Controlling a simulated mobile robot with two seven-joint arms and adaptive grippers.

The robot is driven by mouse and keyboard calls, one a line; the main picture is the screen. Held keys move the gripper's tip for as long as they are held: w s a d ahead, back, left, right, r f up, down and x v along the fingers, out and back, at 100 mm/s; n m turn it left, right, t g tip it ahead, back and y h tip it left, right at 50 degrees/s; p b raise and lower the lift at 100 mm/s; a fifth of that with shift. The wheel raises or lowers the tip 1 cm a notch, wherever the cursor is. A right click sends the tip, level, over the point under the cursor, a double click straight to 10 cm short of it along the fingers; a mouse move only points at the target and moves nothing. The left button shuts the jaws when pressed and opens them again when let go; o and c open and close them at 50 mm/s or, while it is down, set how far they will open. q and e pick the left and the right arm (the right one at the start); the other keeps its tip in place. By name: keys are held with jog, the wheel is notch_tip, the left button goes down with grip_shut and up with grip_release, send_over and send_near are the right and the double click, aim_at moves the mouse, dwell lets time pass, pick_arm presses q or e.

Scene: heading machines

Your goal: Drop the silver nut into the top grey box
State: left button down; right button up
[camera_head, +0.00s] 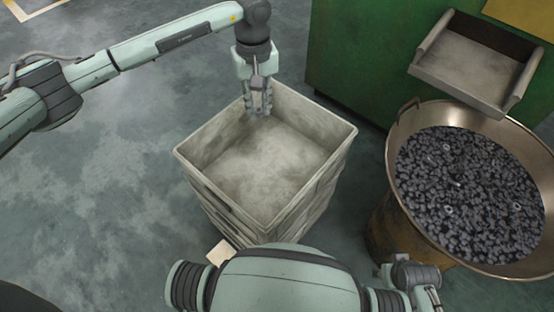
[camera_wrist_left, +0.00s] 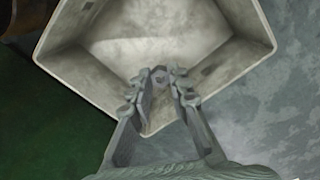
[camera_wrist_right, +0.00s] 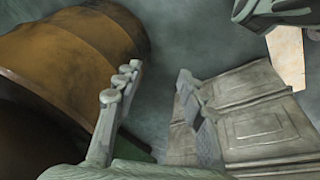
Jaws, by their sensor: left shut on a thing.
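The top grey box (camera_head: 262,172) is open and empty-looking, on top of a stack of similar boxes. My left gripper (camera_head: 259,112) points down over the box's far side, with its fingertips inside the rim outline. In the left wrist view, my left gripper (camera_wrist_left: 160,78) is shut on the small silver nut (camera_wrist_left: 160,74) between its fingertips, above the box (camera_wrist_left: 140,45). The nut is too small to make out clearly in the head view. My right gripper (camera_wrist_right: 155,80) is open and empty, its fingers apart beside the box stack (camera_wrist_right: 260,110).
A wide metal bowl (camera_head: 402,190) full of dark nuts, with a few brighter ones, sits on a rusty drum (camera_head: 390,232) at right. A green machine (camera_head: 355,60) with a metal chute (camera_head: 470,65) stands behind. The floor at left is clear.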

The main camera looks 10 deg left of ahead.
aim_at(258, 110)
pick_arm(q)
notch_tip(258, 110, down, 3)
jog(key=shift+f+b, duration=0.15)
jog(key=shift+b, duration=0.4)
jog(key=shift+f, duration=0.85)
pick_arm(e)
jog(key=shift+w+r, duration=0.2)
jog(key=shift+r, duration=0.5)
jog(key=shift+w+r, duration=0.2)
jog(key=shift+r, duration=0.55)
jog(key=shift+w+r, duration=0.2)
jog(key=shift+r, duration=0.5)
pick_arm(q)
jog(key=c, duration=1.3)
grip_release()
jog(key=shift+c, duration=0.2)
jog(key=shift+r, duration=0.1)
notch_tip(258, 110, up, 12)
jog(key=shift+f, duration=0.1)
